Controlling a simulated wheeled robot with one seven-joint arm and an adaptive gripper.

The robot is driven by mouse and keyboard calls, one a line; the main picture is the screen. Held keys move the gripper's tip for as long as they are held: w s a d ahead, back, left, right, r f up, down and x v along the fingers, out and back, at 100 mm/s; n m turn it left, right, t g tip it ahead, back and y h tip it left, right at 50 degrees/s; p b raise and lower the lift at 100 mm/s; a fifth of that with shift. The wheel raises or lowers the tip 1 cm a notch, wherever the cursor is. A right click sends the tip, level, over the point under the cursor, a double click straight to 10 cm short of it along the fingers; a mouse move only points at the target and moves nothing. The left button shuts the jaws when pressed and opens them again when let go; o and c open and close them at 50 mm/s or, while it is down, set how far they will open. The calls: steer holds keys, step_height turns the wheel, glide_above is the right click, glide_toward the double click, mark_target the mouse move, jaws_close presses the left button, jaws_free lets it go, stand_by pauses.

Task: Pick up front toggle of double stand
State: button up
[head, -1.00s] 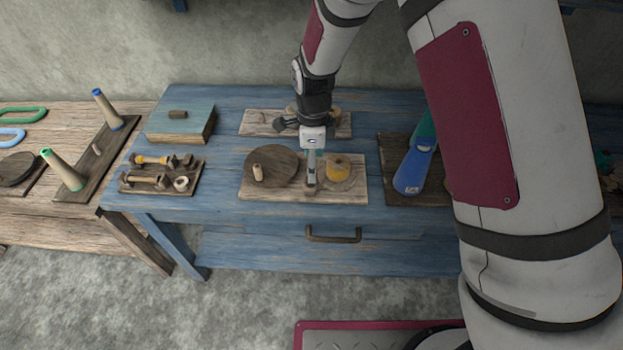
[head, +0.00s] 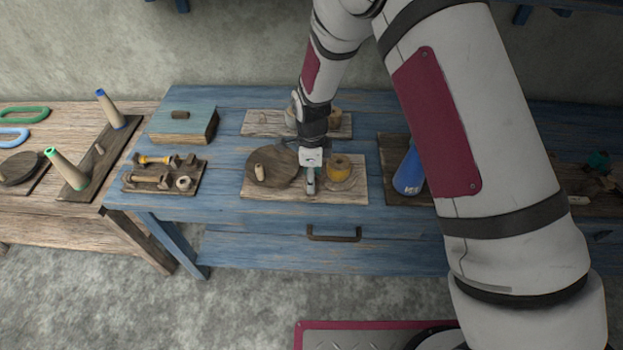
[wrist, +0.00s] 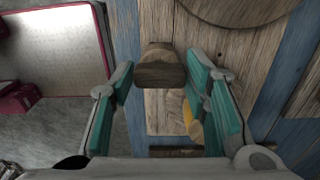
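The toggle (wrist: 160,67) is a short brown wooden piece with a rounded top, in the wrist view. I take this board for the double stand. My gripper (head: 310,190) points down over the board's front middle. In the wrist view, its teal-padded fingers (wrist: 161,70) are spread apart, one on each side of the toggle at the tips. I cannot tell whether they touch it. The gripper hides most of the toggle in the head view.
Another board (head: 265,124) lies behind. A tool board (head: 135,184) and blue cone (head: 409,172) lie farther aside. A drawer handle (head: 333,234) is below.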

steer(key=shift+c, duration=0.9)
steer(key=shift+r, duration=0.15)
